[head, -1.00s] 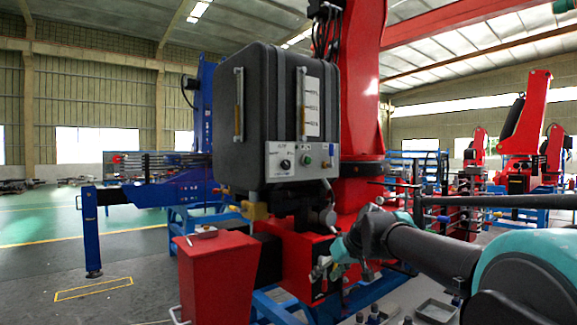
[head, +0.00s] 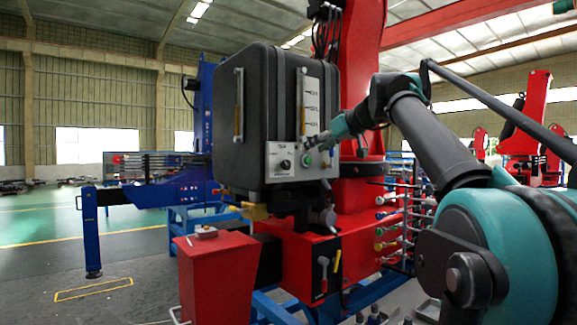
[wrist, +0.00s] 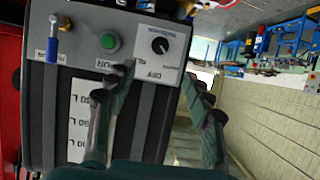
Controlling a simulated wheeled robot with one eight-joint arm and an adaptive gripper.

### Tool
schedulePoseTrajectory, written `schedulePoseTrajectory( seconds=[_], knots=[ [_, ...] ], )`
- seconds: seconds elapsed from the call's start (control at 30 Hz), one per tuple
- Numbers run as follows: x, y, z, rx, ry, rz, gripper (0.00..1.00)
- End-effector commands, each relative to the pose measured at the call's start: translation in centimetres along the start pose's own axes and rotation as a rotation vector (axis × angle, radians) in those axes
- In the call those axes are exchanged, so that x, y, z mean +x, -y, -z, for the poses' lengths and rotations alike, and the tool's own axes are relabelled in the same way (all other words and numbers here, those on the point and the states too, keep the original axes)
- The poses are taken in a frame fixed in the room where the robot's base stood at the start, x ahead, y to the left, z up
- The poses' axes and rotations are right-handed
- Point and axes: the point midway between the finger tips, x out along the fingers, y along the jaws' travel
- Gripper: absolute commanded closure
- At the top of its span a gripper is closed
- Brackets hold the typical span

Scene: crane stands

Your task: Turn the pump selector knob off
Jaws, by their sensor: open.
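The pump selector knob (head: 285,164) is a small black round knob on a pale label plate at the lower front of a dark grey tank (head: 228,155). In the wrist view, upside down, the knob (wrist: 159,46) sits on its white plate with the word OFF printed beside it. My gripper (head: 318,140) is in front of the panel, to the right of the knob. In the wrist view its two fingers (wrist: 160,76) are spread, with the knob plate beyond and between them. They look empty and apart from the knob.
A green button (head: 307,160) is just right of the knob and close to my gripper. A blue-handled valve (wrist: 52,44) is farther along the panel. A sight gauge (head: 303,100) stands on the tank above. A red box (head: 218,275) is below.

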Motion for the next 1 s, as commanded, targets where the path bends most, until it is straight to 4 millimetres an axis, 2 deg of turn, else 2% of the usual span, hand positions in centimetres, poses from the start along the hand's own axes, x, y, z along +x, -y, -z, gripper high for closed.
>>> schedulePoseTrajectory(
  seconds=[0.1,0.6,0.8,1.0],
  knots=[
    [2.5,0.1,0.0,-0.001,0.0,0.004,0.48],
    [12.1,0.1,0.0,0.0,0.0,0.002,0.48],
    [14.4,0.1,0.0,0.001,0.0,0.001,0.48],
    [15.2,0.0,-0.1,0.002,0.0,0.0,0.48]
  ],
)
